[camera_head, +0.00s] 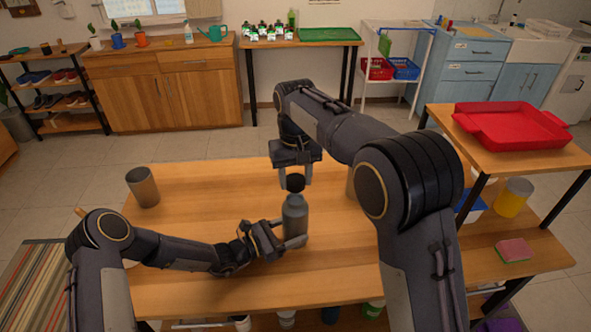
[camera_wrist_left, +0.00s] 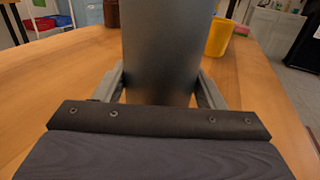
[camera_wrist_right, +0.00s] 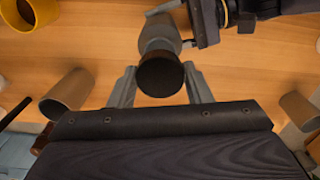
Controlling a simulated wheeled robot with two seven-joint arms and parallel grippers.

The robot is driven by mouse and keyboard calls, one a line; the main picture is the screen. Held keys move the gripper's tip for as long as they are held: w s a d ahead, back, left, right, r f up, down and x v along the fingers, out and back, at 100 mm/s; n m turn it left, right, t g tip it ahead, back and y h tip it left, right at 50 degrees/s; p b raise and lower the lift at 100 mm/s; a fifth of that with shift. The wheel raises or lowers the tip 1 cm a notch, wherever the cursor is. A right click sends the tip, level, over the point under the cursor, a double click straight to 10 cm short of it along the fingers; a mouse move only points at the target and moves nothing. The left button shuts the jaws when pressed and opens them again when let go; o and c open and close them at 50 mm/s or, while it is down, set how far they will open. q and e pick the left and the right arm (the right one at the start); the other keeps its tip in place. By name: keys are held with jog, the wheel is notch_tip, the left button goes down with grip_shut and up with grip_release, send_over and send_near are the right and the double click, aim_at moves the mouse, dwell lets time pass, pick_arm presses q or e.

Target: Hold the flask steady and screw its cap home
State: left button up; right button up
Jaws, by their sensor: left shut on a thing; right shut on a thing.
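The flask (camera_head: 294,220) is a grey-blue bottle standing upright on the wooden table. My left gripper (camera_head: 287,233) is shut around its body from the left; in the left wrist view the flask (camera_wrist_left: 163,50) fills the space between the two fingers. The black round cap (camera_head: 296,183) is directly above the flask's neck. My right gripper (camera_head: 296,178) points down and is shut on the cap. In the right wrist view the cap (camera_wrist_right: 160,75) sits between the fingertips and covers the flask's mouth, so I cannot tell whether the cap touches the neck.
A grey-brown cup (camera_head: 143,187) stands at the table's left back. A tan cylinder (camera_head: 351,184) is partly hidden behind my right arm. On the right stand a red tray (camera_head: 510,128), a yellow mug (camera_head: 514,198) and a pink sponge (camera_head: 514,250). The table's left-middle is clear.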

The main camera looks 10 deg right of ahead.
aim_at(295, 180)
jog(key=shift+f, duration=1)
jog(key=shift+f, duration=0.95)
jog(key=o, duration=0.3)
jog(key=c, duration=0.4)
jog(key=shift+o, duration=0.2)
jog(key=m, duration=0.9)
jog(key=shift+a, duration=0.1)
